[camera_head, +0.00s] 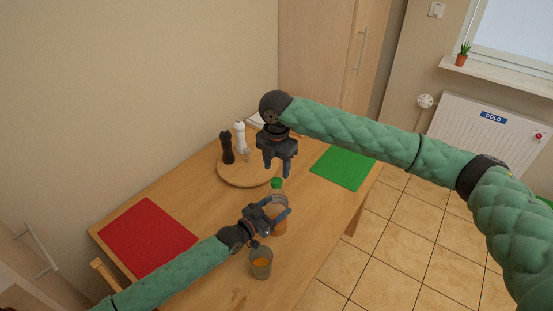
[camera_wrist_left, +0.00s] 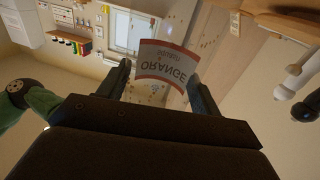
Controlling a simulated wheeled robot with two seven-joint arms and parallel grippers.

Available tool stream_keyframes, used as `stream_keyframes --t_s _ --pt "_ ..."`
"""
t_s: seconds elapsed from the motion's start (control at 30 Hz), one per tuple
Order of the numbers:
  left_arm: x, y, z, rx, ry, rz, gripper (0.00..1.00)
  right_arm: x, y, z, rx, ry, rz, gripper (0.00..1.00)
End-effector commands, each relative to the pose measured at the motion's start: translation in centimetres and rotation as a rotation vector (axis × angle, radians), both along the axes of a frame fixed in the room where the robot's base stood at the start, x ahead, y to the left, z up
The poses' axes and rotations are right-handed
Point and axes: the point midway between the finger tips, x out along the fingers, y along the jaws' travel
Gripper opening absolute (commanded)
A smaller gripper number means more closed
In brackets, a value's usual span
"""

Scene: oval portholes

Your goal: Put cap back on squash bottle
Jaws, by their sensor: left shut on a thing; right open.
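The squash bottle (camera_head: 279,224) holds orange liquid and stands upright near the table's front right edge. My left gripper (camera_head: 278,208) is shut on its body from the left. In the left wrist view the bottle's label (camera_wrist_left: 165,65), reading ORANGE upside down, lies between the fingers of the left gripper (camera_wrist_left: 160,78). The green cap (camera_head: 276,184) is at the top of the bottle; I cannot tell whether it is seated tight. My right gripper (camera_head: 277,174) is open with fingers pointing down, right above the cap.
A glass with orange drink (camera_head: 261,262) stands in front of the bottle. A round wooden board (camera_head: 236,179) with a black mill (camera_head: 226,148) and a white mill (camera_head: 240,137) is behind. A red mat (camera_head: 148,236) lies left, a green mat (camera_head: 342,167) right.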

Motion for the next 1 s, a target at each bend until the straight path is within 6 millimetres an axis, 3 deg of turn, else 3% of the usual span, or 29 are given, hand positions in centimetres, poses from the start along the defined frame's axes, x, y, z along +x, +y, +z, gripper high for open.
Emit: stream_keyframes --t_s 0.3,0.67,0.9,1.0 --pt "-0.1 0.0 -0.2 0.002 0.003 0.0 0.01 0.0 0.0 -4.2 0.001 0.001 -0.001 0.49" --pt "-0.1 0.0 -0.2 0.002 0.003 0.0 0.01 0.0 0.0 -4.9 0.0 0.0 -0.001 0.49" --pt "-0.1 0.0 -0.2 0.002 0.003 0.0 0.01 0.0 0.0 -4.9 0.0 0.0 -0.001 0.06" --pt "-0.1 0.0 -0.2 0.002 0.003 0.0 0.01 0.0 0.0 -4.9 0.0 0.0 -0.001 0.04"
